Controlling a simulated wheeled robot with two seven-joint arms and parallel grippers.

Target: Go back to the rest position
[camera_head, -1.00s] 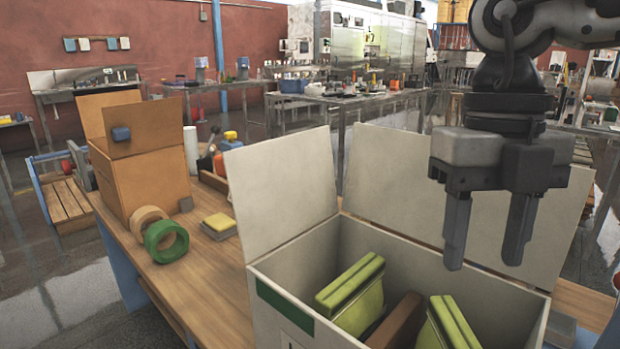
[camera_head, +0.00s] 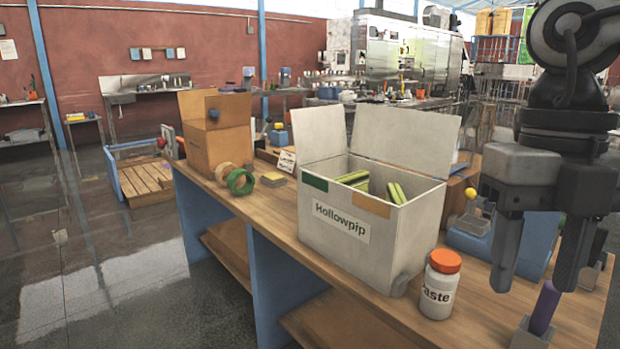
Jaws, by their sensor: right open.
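My right gripper (camera_head: 533,285) hangs at the right of the head view with its two fingers pointing down. Its fingers are apart and nothing is between them. It is in front of the right end of the wooden workbench (camera_head: 262,218). An open white box (camera_head: 318,262) labelled "Hollowpip" stands on the bench to the left of the gripper. Yellow-green packs (camera_head: 397,193) show inside the box. My left gripper is not in view.
A white jar (camera_head: 437,297) with an orange lid and a purple object (camera_head: 544,308) in a grey holder stand near the gripper. A blue container (camera_head: 485,243) is behind it. Tape rolls (camera_head: 239,182) and a cardboard box (camera_head: 212,143) are at the left. Open floor (camera_head: 95,240) lies left of the bench.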

